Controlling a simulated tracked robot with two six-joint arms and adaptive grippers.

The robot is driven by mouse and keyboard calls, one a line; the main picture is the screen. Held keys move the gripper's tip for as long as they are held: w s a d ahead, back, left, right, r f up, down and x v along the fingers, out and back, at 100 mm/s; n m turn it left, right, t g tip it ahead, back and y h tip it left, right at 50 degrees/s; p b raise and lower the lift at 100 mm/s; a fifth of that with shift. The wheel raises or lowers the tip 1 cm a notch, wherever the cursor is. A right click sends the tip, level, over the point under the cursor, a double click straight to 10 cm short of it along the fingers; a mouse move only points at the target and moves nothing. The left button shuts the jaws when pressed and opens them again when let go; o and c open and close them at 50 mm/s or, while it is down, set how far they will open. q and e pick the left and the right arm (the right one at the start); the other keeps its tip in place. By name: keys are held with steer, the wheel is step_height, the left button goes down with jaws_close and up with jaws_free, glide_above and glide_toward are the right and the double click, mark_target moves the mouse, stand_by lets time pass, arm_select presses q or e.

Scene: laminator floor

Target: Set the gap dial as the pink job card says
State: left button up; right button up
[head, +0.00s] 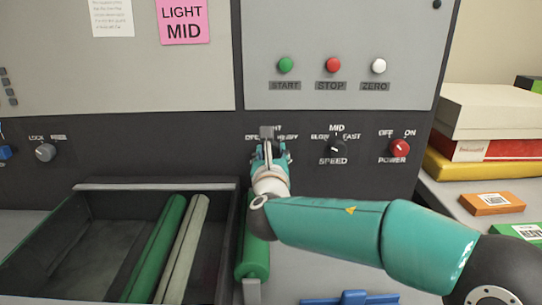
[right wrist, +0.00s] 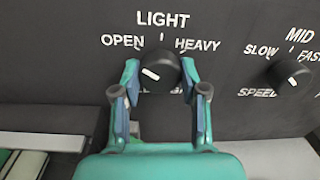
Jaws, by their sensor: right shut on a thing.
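The pink job card (head: 184,20) at the top of the head view reads LIGHT MID. The gap dial (right wrist: 158,68) is a black round knob with a white mark, with OPEN, LIGHT and HEAVY printed around it. The mark sits on the knob's left part and slants up-left, toward the OPEN side and not at LIGHT. My right gripper (right wrist: 158,92) is shut on the dial, one finger on each side. In the head view my right gripper (head: 270,150) hides most of the dial and its labels. My left gripper is not in view.
The speed dial (head: 337,149) and red power knob (head: 399,147) are to the right. Green (head: 285,65), red (head: 333,65) and white (head: 378,66) buttons sit above. A lock knob (head: 45,152) is at left. An open bay with rollers (head: 155,250) lies below.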

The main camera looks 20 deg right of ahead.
steer(key=shift+m+b, duration=5.6)
steer(key=shift+b, duration=0.15)
steer(key=o, duration=1.1)
steer(key=shift+d, duration=0.1)
steer(key=shift+o, duration=0.2)
steer(key=shift+s, duration=0.1)
